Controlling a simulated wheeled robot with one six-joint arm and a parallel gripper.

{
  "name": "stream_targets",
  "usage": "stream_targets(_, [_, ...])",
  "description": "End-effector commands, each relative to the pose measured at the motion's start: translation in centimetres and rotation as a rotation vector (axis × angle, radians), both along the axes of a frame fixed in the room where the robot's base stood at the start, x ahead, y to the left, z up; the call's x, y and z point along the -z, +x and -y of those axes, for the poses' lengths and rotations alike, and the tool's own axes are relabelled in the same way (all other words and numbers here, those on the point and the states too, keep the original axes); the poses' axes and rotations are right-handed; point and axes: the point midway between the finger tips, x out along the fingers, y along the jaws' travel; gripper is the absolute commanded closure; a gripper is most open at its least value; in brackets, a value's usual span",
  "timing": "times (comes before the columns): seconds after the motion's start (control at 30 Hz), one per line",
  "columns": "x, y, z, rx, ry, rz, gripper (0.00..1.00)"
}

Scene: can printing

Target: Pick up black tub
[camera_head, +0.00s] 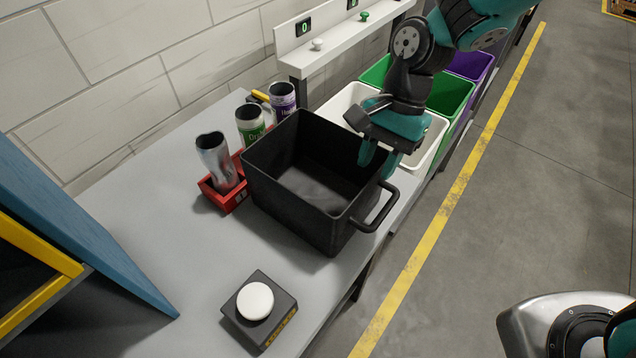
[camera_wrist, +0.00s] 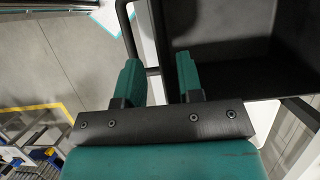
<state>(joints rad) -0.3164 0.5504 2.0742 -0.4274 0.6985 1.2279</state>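The black tub (camera_head: 292,213) is an open, empty-looking square box standing upright on the grey table. A bar handle (camera_head: 380,212) sticks out from its right side. My gripper (camera_head: 378,160) is at the tub's far right rim, fingers pointing down. In the wrist view my gripper (camera_wrist: 158,66) is open, with its two teal fingers apart. There the tub (camera_wrist: 225,38) fills the upper right, and its handle (camera_wrist: 124,28) shows at the upper left. The tub's side wall lies between the fingertips in that view. I cannot tell whether they touch it.
A red holder (camera_head: 228,198) with a silver can (camera_head: 217,165) stands left of the tub; green- and purple-labelled cans are behind. White (camera_head: 428,150), green and purple bins stand beyond. A blue panel (camera_head: 75,235) is at left.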

Motion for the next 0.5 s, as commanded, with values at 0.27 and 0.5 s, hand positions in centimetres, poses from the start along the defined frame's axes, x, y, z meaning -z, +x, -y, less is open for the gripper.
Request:
stream_targets(0.27, [1.9,-1.1,-0.7,-0.003,0.0,-0.004,0.66])
stream_targets(0.5, [5.0,-2.3,-1.6,-0.002,-0.001,-0.002,0.66])
